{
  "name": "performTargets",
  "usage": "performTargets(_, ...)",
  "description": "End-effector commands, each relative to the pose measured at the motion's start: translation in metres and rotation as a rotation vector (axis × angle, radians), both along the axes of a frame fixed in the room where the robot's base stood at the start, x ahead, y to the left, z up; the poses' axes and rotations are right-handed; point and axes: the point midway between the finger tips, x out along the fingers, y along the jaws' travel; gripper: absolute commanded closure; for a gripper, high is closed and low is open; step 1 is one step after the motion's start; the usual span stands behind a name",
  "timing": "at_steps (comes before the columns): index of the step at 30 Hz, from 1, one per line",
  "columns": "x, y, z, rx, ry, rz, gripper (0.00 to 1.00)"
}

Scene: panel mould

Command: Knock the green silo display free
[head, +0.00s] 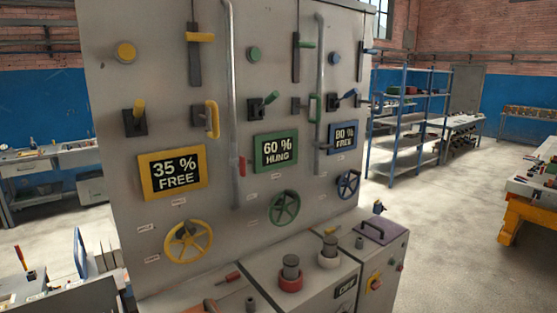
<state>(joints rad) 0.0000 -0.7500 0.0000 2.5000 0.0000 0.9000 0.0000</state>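The green-framed display (276,149) on the grey panel reads "60 % HUNG". In the same column are a round green knob (254,54), a green slide handle (305,44) in a dark vertical slot, a green lever (270,98) on a dark plate, a green upright handle (315,108) and a green handwheel (285,208). The yellow display (172,174) at left reads "35 % FREE". The blue display (343,137) at right reads "80 % FREE". My gripper is not in view.
Vertical grey pipes (235,100) run down the panel between columns. A grey bench (260,268) below carries a red-collared post (290,276) and a loose red-handled tool (225,279). A low cabinet (385,258) stands at right. Open floor (440,220) lies beyond it.

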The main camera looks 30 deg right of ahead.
Motion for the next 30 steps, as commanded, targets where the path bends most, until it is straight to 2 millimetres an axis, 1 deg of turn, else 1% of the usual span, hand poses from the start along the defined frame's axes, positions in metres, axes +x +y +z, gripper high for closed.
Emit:
performTargets(2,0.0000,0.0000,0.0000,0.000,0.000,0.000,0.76)
performTargets(15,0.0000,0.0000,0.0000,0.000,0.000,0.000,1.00)
performTargets(30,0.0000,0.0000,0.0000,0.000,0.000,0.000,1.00)
